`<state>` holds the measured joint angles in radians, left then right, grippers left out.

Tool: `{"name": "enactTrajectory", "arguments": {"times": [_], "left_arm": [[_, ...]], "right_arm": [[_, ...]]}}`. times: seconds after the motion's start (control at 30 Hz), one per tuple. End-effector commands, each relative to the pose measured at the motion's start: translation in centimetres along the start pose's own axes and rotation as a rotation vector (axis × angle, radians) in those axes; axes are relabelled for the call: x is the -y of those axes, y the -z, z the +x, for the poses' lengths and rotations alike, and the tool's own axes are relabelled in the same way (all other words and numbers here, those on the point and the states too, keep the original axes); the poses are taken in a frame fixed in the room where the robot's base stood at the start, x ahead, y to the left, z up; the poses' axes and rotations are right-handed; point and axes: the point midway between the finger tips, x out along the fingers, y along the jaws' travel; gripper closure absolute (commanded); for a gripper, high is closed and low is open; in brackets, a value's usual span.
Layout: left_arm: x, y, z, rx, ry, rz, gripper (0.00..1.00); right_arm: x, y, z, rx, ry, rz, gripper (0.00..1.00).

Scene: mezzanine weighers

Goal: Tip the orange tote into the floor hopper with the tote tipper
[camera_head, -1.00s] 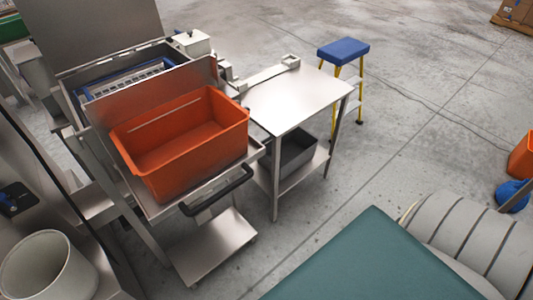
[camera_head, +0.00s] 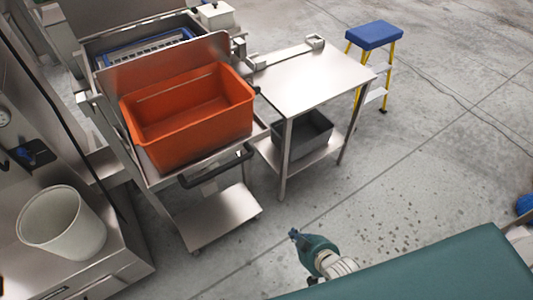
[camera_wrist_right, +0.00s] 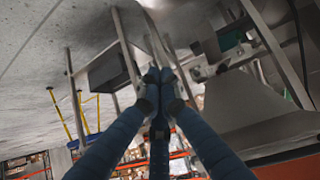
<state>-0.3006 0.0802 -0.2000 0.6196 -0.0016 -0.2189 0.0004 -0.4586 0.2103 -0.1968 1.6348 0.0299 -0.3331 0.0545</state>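The orange tote (camera_head: 205,140) sits upright in the steel cradle of the tote tipper (camera_head: 152,178) and looks empty. A black bar handle (camera_head: 218,172) runs along the tipper's front edge. Behind the tote's back plate is a steel bin with a blue-edged grid (camera_head: 150,44), perhaps the hopper. My right gripper (camera_head: 296,237) is low in front, right of and apart from the handle. In the right wrist view its blue fingers (camera_wrist_right: 161,77) meet at the tips, with nothing visible between them. My left gripper is out of view.
A steel side table (camera_head: 310,82) stands right of the tipper, with a grey bin (camera_head: 303,135) on its lower shelf. A blue-topped step stool (camera_head: 374,35) is beyond it. A white bucket (camera_head: 62,225) stands at left. The floor at right is open.

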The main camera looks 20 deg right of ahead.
Motion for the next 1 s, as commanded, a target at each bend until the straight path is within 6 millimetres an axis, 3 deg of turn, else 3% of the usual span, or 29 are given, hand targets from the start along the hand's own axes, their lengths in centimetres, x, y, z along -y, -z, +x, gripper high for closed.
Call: {"name": "enactTrajectory", "arguments": {"times": [0.03, 0.1, 0.2, 0.33, 0.43, 0.57, 0.77, 1.0], "left_arm": [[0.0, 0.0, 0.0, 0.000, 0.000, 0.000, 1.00], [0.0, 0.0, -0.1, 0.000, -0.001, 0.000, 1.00], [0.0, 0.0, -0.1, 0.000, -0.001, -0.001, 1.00], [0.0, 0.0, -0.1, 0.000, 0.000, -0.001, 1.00], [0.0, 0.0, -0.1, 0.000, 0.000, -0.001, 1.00], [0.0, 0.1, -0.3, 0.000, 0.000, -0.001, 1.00], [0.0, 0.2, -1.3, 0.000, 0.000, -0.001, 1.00], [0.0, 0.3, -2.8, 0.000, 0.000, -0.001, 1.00]], "right_arm": [[0.2, 4.8, -1.7, -0.082, 0.010, -0.005, 1.00], [0.8, 10.7, -4.5, -0.185, 0.026, -0.008, 1.00], [1.8, 17.6, -8.8, -0.313, 0.051, -0.013, 1.00], [2.9, 23.7, -13.9, -0.433, 0.080, -0.018, 1.00], [3.4, 26.1, -16.2, -0.484, 0.093, -0.018, 1.00], [3.6, 27.4, -16.9, -0.506, 0.098, -0.019, 1.00], [3.9, 29.0, -14.6, -0.507, 0.097, -0.019, 1.00], [4.4, 31.6, -10.0, -0.507, 0.098, -0.018, 1.00]]}}
